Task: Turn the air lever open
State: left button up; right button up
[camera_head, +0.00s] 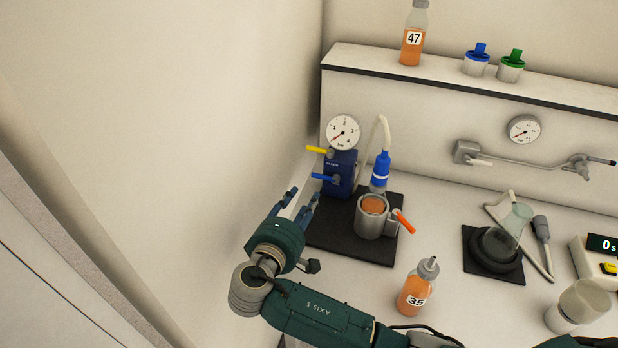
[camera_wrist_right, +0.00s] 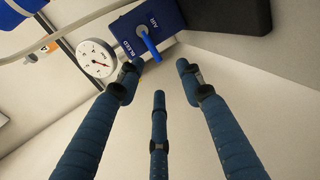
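The blue valve box (camera_head: 341,174) stands at the left rear of the bench under a round gauge. A blue lever (camera_head: 322,177) and, above it, a yellow lever (camera_head: 317,150) stick out to its left. In the right wrist view, the box (camera_wrist_right: 130,35) carries the words AIR and BLEED, with the blue lever (camera_wrist_right: 150,47) near them; the yellow lever cannot be made out there. My right gripper (camera_head: 304,195) is below and left of the blue lever, fingers pointing towards the box. Its three fingers (camera_wrist_right: 158,72) are spread, empty and apart from the lever. My left gripper is not in view.
A gauge (camera_head: 343,132) sits above the box. A metal cup (camera_head: 369,222) with an orange handle stands on the black base (camera_head: 351,249). Bottle 35 (camera_head: 413,296) stands in front. The wall (camera_head: 200,130) is close on the left.

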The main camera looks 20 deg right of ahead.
aim_at(317, 176)
jog(key=p+x, duration=0.1)
jog(key=x, duration=0.2)
jog(key=r+p+x, duration=0.1)
jog(key=x, duration=0.2)
jog(key=p+x, duration=0.1)
jog(key=x, duration=0.3)
jog(key=shift+d+r, duration=0.15)
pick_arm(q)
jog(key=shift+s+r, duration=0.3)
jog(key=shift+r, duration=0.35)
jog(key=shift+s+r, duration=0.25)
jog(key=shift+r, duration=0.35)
pick_arm(e)
jog(key=shift+w, duration=0.1)
grip_shut()
